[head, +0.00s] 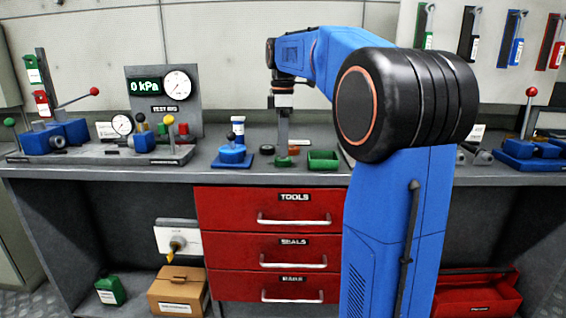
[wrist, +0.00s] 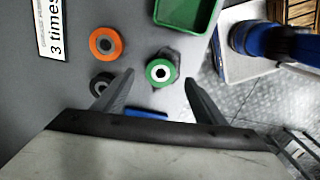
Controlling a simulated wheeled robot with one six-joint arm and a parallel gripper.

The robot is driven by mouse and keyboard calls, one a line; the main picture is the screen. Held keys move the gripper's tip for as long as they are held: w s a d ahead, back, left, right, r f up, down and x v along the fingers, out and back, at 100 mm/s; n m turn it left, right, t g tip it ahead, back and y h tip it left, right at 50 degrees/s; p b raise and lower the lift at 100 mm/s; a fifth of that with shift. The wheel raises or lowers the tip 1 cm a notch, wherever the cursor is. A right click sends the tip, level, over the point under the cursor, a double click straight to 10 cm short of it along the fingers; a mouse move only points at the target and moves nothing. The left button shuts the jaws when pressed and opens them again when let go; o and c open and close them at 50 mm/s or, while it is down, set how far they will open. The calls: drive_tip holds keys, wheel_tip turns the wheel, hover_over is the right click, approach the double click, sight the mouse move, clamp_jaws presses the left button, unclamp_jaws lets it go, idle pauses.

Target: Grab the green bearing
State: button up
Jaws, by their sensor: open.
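The green bearing (wrist: 152,69) is a ring with a pale inner face and a dark centre hole. It lies on the grey bench top, near the bench's edge in the wrist view, and shows in the head view as a small green disc (head: 283,162). My gripper (wrist: 159,78) is open and empty, with the green bearing between and slightly beyond its fingertips in the picture. In the head view my gripper (head: 282,146) points down over the bench just above the green bearing. I cannot tell the exact height gap.
An orange bearing (wrist: 94,43) and a black one (wrist: 93,83) lie left of the green bearing. A green tray (wrist: 160,20) is close beside it; it also shows in the head view (head: 323,166). A blue part (head: 232,155) stands to the left. Red drawers (head: 275,214) are below.

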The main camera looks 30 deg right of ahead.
sight(283, 161)
drive_tip(key=shift+s+f, duration=0.1)
drive_tip(key=shift+f, duration=1.75)
drive_tip(key=shift+c, duration=0.6)
drive_tip(key=c, duration=1.1)
drive_tip(key=shift+o, duration=0.2)
